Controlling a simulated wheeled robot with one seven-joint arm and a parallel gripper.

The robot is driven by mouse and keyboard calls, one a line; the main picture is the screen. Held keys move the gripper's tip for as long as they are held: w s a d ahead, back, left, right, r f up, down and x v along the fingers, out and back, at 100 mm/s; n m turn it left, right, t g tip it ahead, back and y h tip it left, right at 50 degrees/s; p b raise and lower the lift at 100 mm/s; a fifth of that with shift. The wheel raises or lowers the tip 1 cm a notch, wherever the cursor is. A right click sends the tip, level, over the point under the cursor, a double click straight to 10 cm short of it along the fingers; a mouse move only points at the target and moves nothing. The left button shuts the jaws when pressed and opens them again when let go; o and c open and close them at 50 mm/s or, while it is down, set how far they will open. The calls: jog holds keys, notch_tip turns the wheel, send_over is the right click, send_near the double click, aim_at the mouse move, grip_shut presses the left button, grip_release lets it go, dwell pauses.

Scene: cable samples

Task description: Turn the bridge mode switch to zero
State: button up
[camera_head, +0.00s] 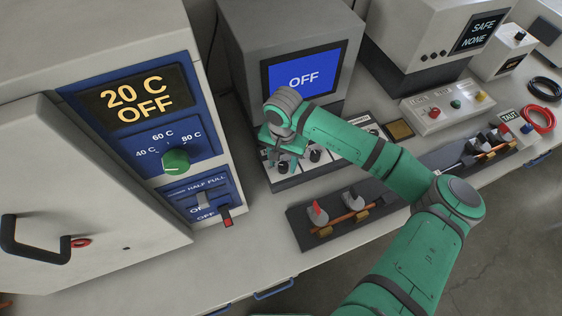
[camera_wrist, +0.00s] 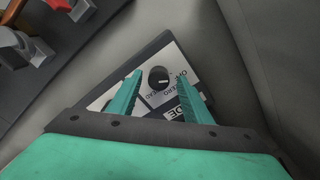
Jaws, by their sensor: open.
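The bridge mode switch (camera_wrist: 159,77) is a round black knob with a light mark on a pale panel in the wrist view. Labels by it include what looks like ZERO, seen upside down. Which label the mark points at is too small to tell. My gripper (camera_wrist: 160,76) is open and empty, and its two teal fingers appear on either side of the knob. Whether they touch it cannot be told. In the head view my gripper (camera_head: 282,166) hangs over the panel (camera_head: 285,184) below a grey box (camera_head: 240,60) with a blue OFF screen (camera_head: 304,78), hiding part of it.
Another black knob (camera_head: 315,155) is right of my gripper. A dark clamp fixture (camera_head: 300,232) with a copper rod stands in front. An oven-like unit (camera_head: 180,110) reading 20 C OFF stands at left. A box with several coloured buttons (camera_head: 430,116) is at right.

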jog(key=shift+s+d+f, duration=0.1)
jog(key=shift+d+f, duration=0.1)
jog(key=shift+d, duration=0.05)
jog(key=shift+a, duration=0.1)
